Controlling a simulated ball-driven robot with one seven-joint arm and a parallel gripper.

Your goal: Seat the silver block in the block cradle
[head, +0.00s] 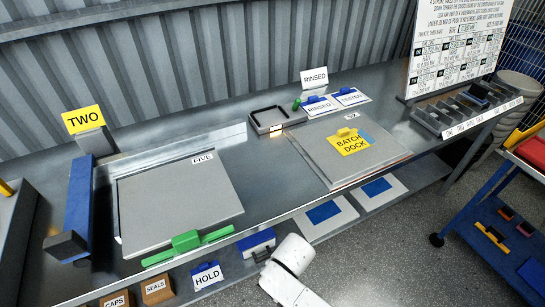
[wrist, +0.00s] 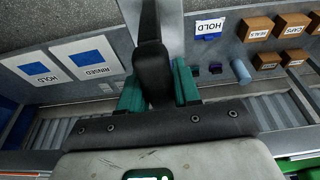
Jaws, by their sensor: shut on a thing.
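My gripper (wrist: 158,88) shows in the wrist view with its teal finger pads shut on a long dark thing (wrist: 153,70). I cannot tell from its dark face whether this is the silver block, and no other silver block stands out. In the head view my white arm comes in at the bottom, in front of the bench edge; its jaws are not clear there. A grey tray with a dark-rimmed recess (head: 256,117) stands at the back of the bench and may be the block cradle. Its label is too small to read.
A grey FIVE panel (head: 170,210) with a green handle (head: 187,241) lies at left. A BATCH DOCK card (head: 349,142) lies on a grey plate at right. A HOLD tag (head: 207,276) and brown boxes (head: 157,289) sit below the front edge. A blue cart (head: 490,225) stands at right.

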